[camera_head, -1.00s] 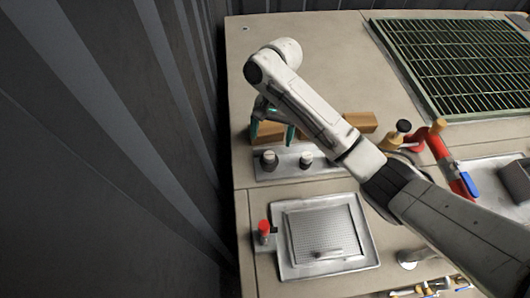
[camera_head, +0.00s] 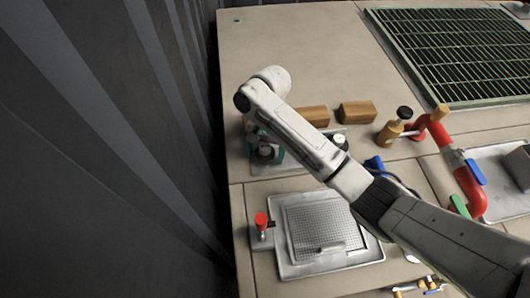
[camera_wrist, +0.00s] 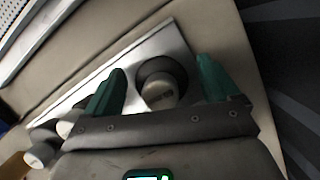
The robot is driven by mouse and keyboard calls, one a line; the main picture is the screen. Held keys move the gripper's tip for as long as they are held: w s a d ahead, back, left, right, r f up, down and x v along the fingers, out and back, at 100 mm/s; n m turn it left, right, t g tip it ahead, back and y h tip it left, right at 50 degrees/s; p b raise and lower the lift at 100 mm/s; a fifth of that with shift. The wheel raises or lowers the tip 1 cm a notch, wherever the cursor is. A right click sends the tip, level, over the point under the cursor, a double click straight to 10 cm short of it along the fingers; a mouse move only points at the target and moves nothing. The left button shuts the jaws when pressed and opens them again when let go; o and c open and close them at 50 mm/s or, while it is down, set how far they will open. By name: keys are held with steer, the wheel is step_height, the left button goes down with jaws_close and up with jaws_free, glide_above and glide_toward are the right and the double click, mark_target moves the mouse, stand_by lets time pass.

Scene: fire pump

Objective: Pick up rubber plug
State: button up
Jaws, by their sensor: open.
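The rubber plug appears to be the dark grey, round-topped piece (camera_wrist: 160,88) on a metal plate (camera_wrist: 172,42). In the wrist view it sits between the two green fingertips of my gripper (camera_wrist: 158,80), which are apart on either side of it. No clear contact shows. In the head view my gripper (camera_head: 265,152) is low over the left end of the plate, and the plug is mostly hidden behind it. A second, smaller piece with a dark body and pale top (camera_head: 340,141) stands on the plate to the right, and it also shows in the wrist view (camera_wrist: 40,154).
Wooden blocks (camera_head: 356,112) lie behind the plate. A tray with a perforated panel (camera_head: 325,235) and a red-topped knob (camera_head: 261,221) are in front. Red pipework with a blue lever (camera_head: 476,172) stands to the right. A dark corrugated wall (camera_head: 110,150) borders the left.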

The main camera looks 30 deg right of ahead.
mark_target(266, 149)
steer(key=c, duration=1.2)
steer(key=shift+r, duration=0.2)
steer(key=shift+r, duration=0.2)
steer(key=v, duration=0.1)
steer(key=p+v, duration=0.1)
steer(key=v, duration=0.1)
steer(key=shift+s+r, duration=0.3)
steer(key=shift+s, duration=0.05)
steer(key=s+d+r+p, duration=0.5)
steer(key=d+r+p, duration=0.3)
steer(key=d, duration=0.4)
steer(key=shift+s+r, duration=0.2)
steer(key=shift+r, duration=0.15)
